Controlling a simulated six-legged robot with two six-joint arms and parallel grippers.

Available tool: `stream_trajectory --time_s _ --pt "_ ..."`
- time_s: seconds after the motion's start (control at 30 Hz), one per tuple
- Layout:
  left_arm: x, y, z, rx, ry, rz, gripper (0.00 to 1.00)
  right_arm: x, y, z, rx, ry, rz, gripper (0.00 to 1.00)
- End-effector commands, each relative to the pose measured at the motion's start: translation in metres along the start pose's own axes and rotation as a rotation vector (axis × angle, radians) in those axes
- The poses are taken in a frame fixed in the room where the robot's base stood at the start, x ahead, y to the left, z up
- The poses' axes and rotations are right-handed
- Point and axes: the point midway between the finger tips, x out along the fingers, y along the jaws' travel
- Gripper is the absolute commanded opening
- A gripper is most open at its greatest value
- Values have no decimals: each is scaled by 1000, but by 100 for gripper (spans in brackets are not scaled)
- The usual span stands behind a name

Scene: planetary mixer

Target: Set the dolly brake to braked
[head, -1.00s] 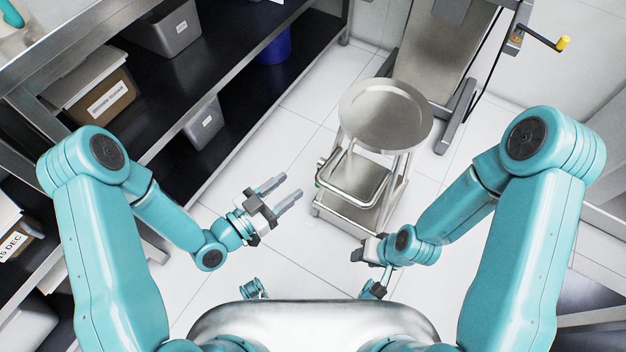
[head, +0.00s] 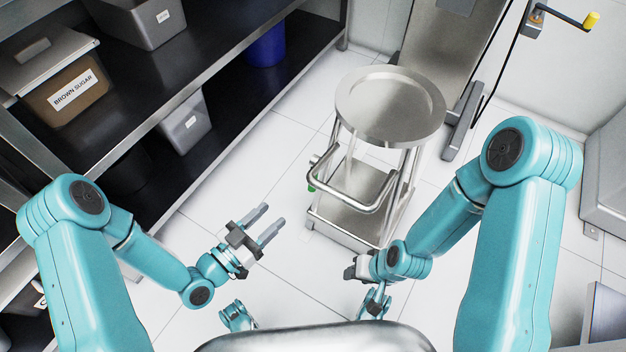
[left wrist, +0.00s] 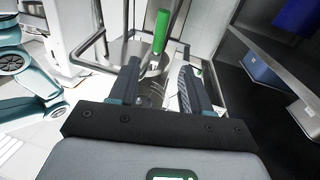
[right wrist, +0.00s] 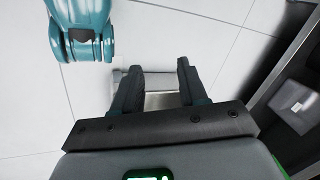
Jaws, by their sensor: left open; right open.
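The steel dolly (head: 348,238) stands on the floor ahead, with a round top and a bent tube handle (head: 345,197). A small green part (head: 311,187) shows at its left side. In the left wrist view a green lever or grip (left wrist: 161,32) stands beyond the fingertips; I cannot tell whether it is the brake or how it is set. My left gripper (head: 274,216) is open and empty, left of the dolly and apart from it. My right gripper (head: 350,270) is in front of the dolly, largely hidden in the head view; the right wrist view (right wrist: 157,70) shows it open and empty.
A dark shelf rack with a brown sugar bin (head: 68,90), grey bins (head: 186,122) and a blue container (head: 266,47) runs along the left. White floor is clear between rack and dolly.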

Motion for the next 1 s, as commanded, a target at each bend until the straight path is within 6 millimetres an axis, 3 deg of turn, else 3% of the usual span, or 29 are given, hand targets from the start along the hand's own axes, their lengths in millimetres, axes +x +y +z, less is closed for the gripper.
stream_trajectory --time_s 0.4,0.6,0.8,1.0 --pt "96 2 1 6 5 3 48 25 8 -16 -13 56 -2 43" --pt "135 1 0 3 4 0 48 35 11 -23 -19 86 -3 43" --pt "154 0 -1 1 2 -2 48 39 13 -27 -22 100 -4 43" --pt "157 0 -2 0 0 -4 48 39 12 -28 -23 102 -4 43"
